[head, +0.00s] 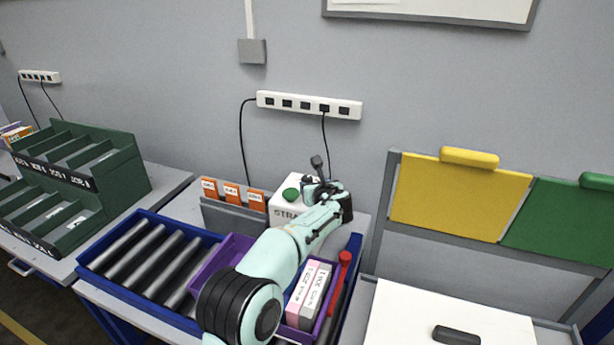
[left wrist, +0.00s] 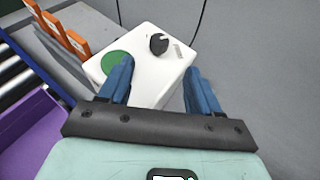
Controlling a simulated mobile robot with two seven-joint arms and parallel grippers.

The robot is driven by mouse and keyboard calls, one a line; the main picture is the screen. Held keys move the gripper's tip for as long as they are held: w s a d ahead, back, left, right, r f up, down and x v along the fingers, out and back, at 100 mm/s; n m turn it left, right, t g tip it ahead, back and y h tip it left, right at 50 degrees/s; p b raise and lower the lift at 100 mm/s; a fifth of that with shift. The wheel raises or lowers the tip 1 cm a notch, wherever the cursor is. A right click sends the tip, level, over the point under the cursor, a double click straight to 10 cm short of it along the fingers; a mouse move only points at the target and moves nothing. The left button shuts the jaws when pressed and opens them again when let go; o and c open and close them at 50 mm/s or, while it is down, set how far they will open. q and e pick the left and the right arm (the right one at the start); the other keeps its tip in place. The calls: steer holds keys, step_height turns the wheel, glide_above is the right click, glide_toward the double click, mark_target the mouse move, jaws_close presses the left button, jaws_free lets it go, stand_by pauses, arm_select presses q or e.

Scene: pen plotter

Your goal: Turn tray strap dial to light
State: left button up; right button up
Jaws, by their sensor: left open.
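The strap unit is a white box (head: 284,212) with partly covered lettering beginning "STRA" in the head view. It also shows in the left wrist view (left wrist: 150,90), with a green round button (left wrist: 117,64) and a black dial (left wrist: 158,44) on top. Small markings beside the dial are too small to read. My left gripper (left wrist: 158,68) is open, its blue fingers apart over the near part of the box. The dial lies beyond the fingertips, between their lines, apparently untouched. In the head view my left arm (head: 285,250) covers part of the box and hides the dial.
A purple tray (head: 235,246) with upright boxes (head: 308,290) sits on the blue-framed roller conveyor (head: 150,222). Orange cards (head: 231,193) stand left of the box. A red-topped lever (head: 345,259) stands right of the tray. Cables hang from a wall socket strip (head: 308,105).

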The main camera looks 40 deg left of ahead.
mark_target(307, 178)
arm_select(q)
steer(key=p+x, duration=0.1)
steer(key=x, duration=0.2)
steer(key=p+x, duration=0.1)
steer(key=x, duration=0.3)
steer(key=p+x, duration=0.2)
steer(key=x, duration=0.2)
steer(key=shift+w+r, duration=0.1)
steer(key=shift+r, duration=0.15)
steer(key=shift+w+a+f, duration=0.25)
steer(key=shift+a+f, duration=0.05)
arm_select(e)
steer(key=w+r, duration=0.4)
steer(key=r, duration=0.2)
steer(key=shift+w, duration=0.15)
arm_select(q)
steer(key=shift+s, duration=0.1)
